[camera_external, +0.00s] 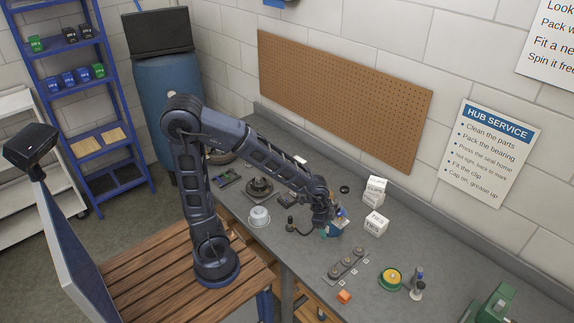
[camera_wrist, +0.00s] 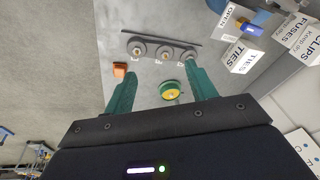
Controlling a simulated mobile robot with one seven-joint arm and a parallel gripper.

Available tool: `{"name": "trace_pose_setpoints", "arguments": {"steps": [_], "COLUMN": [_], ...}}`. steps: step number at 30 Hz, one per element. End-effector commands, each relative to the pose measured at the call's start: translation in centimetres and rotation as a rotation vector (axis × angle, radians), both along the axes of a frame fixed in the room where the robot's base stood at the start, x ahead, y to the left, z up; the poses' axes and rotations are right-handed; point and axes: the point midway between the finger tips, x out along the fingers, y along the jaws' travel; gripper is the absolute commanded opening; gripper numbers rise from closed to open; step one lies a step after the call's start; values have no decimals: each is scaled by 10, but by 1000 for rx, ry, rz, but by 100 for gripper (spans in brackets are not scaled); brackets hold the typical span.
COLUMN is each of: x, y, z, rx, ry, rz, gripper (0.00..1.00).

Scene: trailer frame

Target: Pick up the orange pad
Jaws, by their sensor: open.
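The orange pad (camera_external: 344,296) is a small block lying on the grey bench near its front edge, in front of a dark strip with several round parts (camera_external: 346,263). In the wrist view the orange pad (camera_wrist: 120,69) shows beside the tip of the left finger, which partly overlaps its outline. My gripper (camera_external: 330,229) is above the bench, behind and left of the pad, apart from it. In the wrist view its two green fingers (camera_wrist: 161,70) are spread open with nothing held between them.
A green and yellow round tin (camera_external: 391,278) sits right of the pad, with a small bottle (camera_external: 418,289) beside it. A white cup (camera_external: 259,216) and dark parts (camera_external: 259,188) lie to the left.

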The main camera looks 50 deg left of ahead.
Motion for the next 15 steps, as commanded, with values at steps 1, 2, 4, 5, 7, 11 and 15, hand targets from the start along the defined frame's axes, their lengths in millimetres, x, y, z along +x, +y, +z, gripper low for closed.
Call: {"name": "trace_pose_setpoints", "arguments": {"steps": [1, 2, 4, 5, 7, 11, 15], "x": [-3, -4, -9, -12, -19, -34, -48], "y": [-16, -25, -46, -55, -76, -111, -136], "z": [-11, -18, -31, -37, -50, -73, -88], "rx": [-1, -3, -10, -13, -23, -43, -62], "ry": [13, 20, 30, 36, 47, 68, 83], "rz": [-51, -80, -150, -179, -247, -359, -441], "gripper": [56, 56, 56, 56, 56, 56, 56]}}
